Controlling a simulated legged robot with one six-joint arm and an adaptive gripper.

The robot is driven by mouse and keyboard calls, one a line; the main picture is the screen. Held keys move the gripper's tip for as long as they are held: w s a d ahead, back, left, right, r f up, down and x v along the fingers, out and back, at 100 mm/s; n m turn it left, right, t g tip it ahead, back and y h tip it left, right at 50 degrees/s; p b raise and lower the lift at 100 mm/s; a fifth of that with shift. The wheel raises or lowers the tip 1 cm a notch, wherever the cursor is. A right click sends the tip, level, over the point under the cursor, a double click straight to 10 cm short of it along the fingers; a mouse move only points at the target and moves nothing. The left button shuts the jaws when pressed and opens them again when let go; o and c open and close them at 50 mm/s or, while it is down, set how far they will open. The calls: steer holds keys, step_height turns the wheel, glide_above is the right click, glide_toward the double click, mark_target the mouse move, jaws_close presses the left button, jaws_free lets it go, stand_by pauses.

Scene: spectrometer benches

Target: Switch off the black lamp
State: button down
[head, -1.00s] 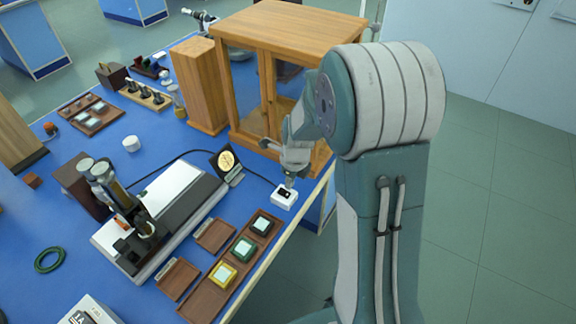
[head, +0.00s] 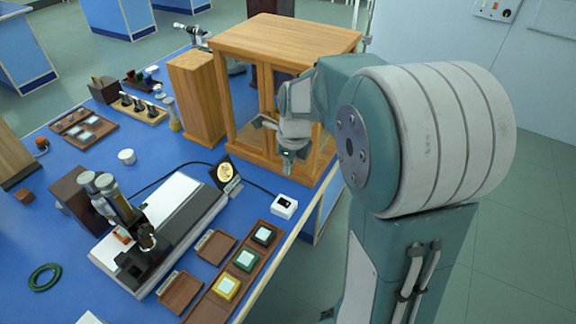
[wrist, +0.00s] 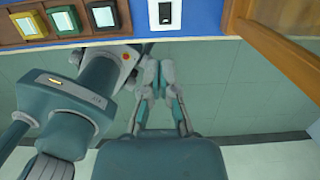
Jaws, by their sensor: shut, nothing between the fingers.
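A small black stand with a round, glowing yellow face (head: 225,172), which looks like the black lamp, stands behind the white slide-like base on the blue bench. A black cable runs along the bench past it to a small white switch box (head: 285,207) near the bench edge. The box has a black rocker on top and also shows at the top of the wrist view (wrist: 165,15). My gripper (head: 288,168) is shut and empty, raised above and behind the box, apart from it. In the wrist view my gripper (wrist: 158,72) hangs over the floor beyond the bench edge.
A wooden cabinet (head: 285,42) stands just behind my gripper, close to it. A microscope-like instrument (head: 118,208) is to the left. Brown trays with green and yellow framed tiles (head: 245,258) lie in front of the box. Open floor lies right of the bench.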

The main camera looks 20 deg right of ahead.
glide_toward(281, 201)
steer(key=f, duration=0.6)
steer(key=shift+w+a+f, duration=0.15)
steer(key=shift+w+f, duration=0.2)
steer(key=shift+w+a+f, duration=0.1)
steer(key=shift+a+f, duration=0.15)
steer(key=shift+f, duration=0.35)
steer(key=shift+d, duration=0.15)
steer(key=shift+f, duration=0.15)
